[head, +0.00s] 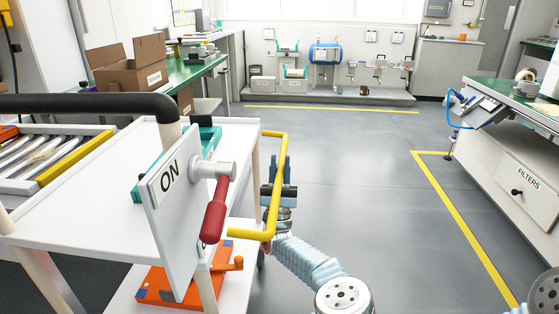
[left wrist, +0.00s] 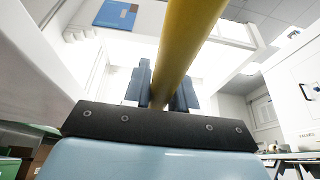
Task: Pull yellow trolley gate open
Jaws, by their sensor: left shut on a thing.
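The yellow gate (head: 267,234) is a bent bar standing out from the right end of the white trolley (head: 88,222). The gate's joints at the trolley are partly hidden by the ON plate and red handle. My right gripper is out of view.
A white ON plate (head: 171,205) with a red-handled lever (head: 214,210) stands at the trolley's near right corner, close to my left gripper. A bench with a FILTERS drawer (head: 526,186) is at the right. The grey floor (head: 365,190) between them is clear.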

